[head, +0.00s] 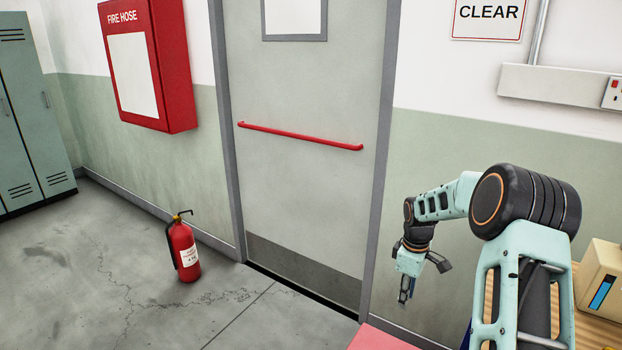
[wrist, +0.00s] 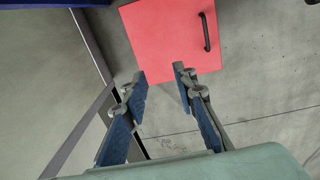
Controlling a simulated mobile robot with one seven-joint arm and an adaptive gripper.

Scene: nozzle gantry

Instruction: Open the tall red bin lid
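The red bin lid (wrist: 165,40) shows from above in the wrist view as a flat red square, and it looks shut. A black bar handle (wrist: 206,32) is on its right side. In the head view only a corner of the red lid (head: 378,341) shows at the bottom edge. My gripper (wrist: 160,75) is open and empty, its blue-padded fingers spread apart near the lid's lower edge in the picture. The handle lies beyond and to the right of the fingertips. In the head view my gripper (head: 406,294) hangs pointing down above the lid's corner area. The bin's body is mostly hidden.
A grey door (head: 300,190) with a red push bar stands behind. A fire extinguisher (head: 184,248) is on the floor to the left. A wooden surface with a beige box (head: 602,280) is at the right.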

